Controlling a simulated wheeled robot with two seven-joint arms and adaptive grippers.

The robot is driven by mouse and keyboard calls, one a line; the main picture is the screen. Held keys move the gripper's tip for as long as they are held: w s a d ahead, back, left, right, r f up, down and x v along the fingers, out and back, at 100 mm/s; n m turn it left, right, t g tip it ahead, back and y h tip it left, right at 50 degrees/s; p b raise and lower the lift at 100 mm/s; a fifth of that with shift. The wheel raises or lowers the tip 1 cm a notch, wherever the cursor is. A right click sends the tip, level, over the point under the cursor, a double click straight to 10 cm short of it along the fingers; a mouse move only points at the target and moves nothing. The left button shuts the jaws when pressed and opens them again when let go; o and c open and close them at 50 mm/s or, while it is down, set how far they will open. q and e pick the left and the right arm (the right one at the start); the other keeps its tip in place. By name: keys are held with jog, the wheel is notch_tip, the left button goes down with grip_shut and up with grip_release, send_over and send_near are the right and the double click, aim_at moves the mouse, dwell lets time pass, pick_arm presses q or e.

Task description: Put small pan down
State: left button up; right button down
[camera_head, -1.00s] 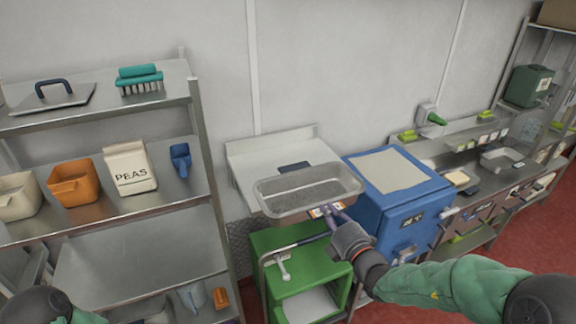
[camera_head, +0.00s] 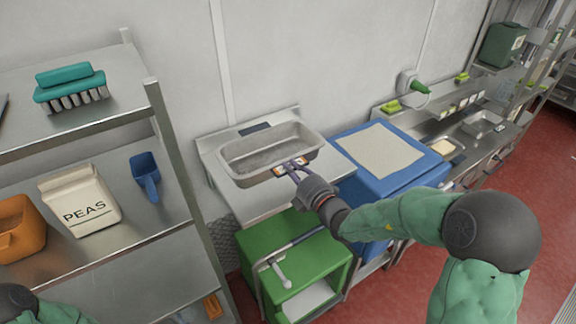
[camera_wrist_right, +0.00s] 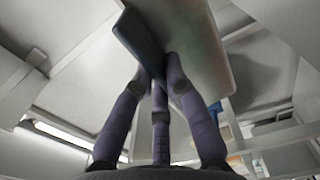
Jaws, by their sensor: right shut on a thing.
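The small pan (camera_head: 258,165) is a grey rectangular metal pan with a flat rim, held roughly level over the steel wall counter (camera_head: 207,150) in the head view. My right gripper (camera_head: 292,170) is shut on the pan's near right side. In the right wrist view the fingers (camera_wrist_right: 162,85) close on the pan's wall (camera_wrist_right: 190,45). I cannot tell whether the pan's base touches the counter.
A blue cabinet (camera_head: 372,190) with a pale sheet on top stands right of the counter. A green open box (camera_head: 290,262) is below. At left, a steel shelf holds a PEAS bag (camera_head: 82,200), a blue scoop (camera_head: 146,175), an orange tub (camera_head: 18,228) and a teal brush (camera_head: 68,85).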

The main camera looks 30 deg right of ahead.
jog(key=w+d+f, duration=0.2)
jog(key=w+f, duration=0.1)
jog(key=w+d+f, duration=0.5)
jog(key=w+f, duration=0.1)
jog(key=shift+w+d+f, duration=0.1)
jog(key=shift+d, duration=0.2)
notch_tip(320, 180, down, 3)
jog(key=shift+r, duration=0.2)
jog(key=c, duration=1.3)
grip_release()
jog(key=shift+f, duration=0.3)
